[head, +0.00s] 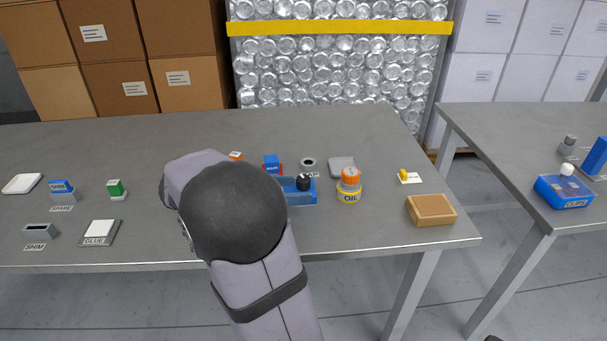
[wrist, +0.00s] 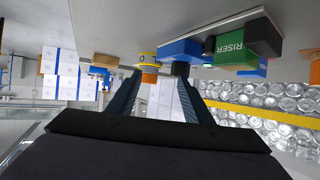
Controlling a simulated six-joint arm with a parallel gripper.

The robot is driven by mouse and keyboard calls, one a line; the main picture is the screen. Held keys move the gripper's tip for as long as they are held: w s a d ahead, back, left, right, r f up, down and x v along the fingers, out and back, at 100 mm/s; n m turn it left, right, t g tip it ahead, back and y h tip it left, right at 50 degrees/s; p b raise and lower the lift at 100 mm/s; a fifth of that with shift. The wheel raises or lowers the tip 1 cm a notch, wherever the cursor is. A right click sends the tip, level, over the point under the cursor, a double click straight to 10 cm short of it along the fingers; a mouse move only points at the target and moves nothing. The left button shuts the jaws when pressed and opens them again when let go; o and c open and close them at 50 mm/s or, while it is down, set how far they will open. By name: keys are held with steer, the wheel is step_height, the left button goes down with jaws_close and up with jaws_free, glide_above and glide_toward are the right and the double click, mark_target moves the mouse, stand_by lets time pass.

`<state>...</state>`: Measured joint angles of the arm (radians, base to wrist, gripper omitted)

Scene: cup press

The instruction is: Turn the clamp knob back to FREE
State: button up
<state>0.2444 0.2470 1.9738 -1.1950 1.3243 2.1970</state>
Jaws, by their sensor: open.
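A black knob (head: 303,181) sits on a blue fixture (head: 300,198) near the middle of the table, just right of my arm in the head view. My arm hides the fixture's left part. No marking on the knob can be read. In the wrist view, which looks upside down, the dark knob (wrist: 180,69) shows below the blue fixture (wrist: 181,48), close to the right fingertip. My gripper (wrist: 160,82) is open, with nothing seen between its fingers. In the head view my arm hides the gripper. I cannot tell whether a finger touches the knob.
An orange-capped OIL can (head: 349,188) stands close right of the fixture. A green RISER block (wrist: 250,42) is beside the fixture in the wrist view. A grey ring (head: 308,163) lies behind. The table's far side is clear.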

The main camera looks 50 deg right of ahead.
mark_target(302, 179)
steer(key=w, duration=0.1)
steer(key=w+n, duration=0.1)
steer(key=w+t+h, duration=0.1)
steer(key=shift+w+d+r, duration=0.15)
steer(key=shift+d+r, duration=0.05)
steer(key=shift+r, duration=0.1)
steer(key=shift+x, duration=3.65)
steer(key=c, duration=1.1)
